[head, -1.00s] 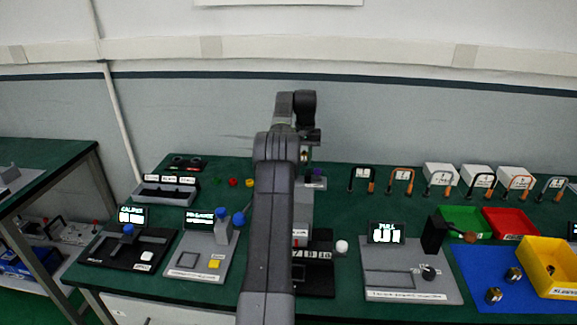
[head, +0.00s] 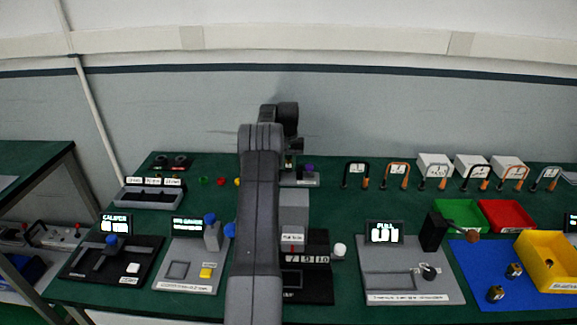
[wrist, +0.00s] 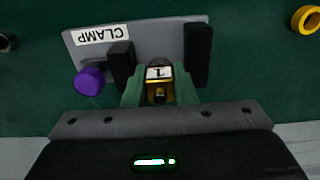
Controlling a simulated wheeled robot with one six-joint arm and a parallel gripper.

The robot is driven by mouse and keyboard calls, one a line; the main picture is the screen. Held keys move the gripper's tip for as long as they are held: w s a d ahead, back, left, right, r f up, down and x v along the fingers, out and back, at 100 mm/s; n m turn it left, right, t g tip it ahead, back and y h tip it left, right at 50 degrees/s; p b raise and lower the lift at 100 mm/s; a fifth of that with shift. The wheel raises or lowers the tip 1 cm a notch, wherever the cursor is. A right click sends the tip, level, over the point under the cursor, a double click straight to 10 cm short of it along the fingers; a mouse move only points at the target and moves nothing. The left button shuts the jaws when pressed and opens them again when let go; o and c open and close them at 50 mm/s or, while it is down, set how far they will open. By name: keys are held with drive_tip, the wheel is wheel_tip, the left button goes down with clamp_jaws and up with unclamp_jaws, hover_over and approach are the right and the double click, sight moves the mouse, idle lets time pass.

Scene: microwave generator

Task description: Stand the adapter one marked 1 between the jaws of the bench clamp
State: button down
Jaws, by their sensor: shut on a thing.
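The bench clamp shows in the wrist view as a grey plate (wrist: 155,38) labelled CLAMP, with two upright black jaws and a purple knob (wrist: 90,80). My gripper (wrist: 159,80) is shut on adapter one (wrist: 158,92), a brass and dark piece whose white label reads 1. The fingers and adapter are lined up with the gap between the jaws, at its near side in the picture. I cannot tell the adapter's height over the plate. In the head view the clamp (head: 300,181) is partly behind my arm, and the adapter cannot be made out.
A yellow ring (wrist: 306,19) lies right of the clamp in the wrist view. In the head view, hooked tools (head: 356,175) stand to the clamp's right, and a grey device (head: 294,215) stands in front of it. Small coloured pieces (head: 221,181) lie to its left.

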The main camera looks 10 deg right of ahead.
drive_tip(key=shift+f, duration=0.55)
drive_tip(key=shift+f, duration=0.5)
drive_tip(key=shift+f, duration=0.1)
drive_tip(key=c, duration=1.5)
unclamp_jaws()
drive_tip(key=shift+o, duration=0.2)
wheel_tip(320, 180, up, 13)
drive_tip(key=shift+r+b, duration=0.1)
drive_tip(key=shift+b, duration=0.25)
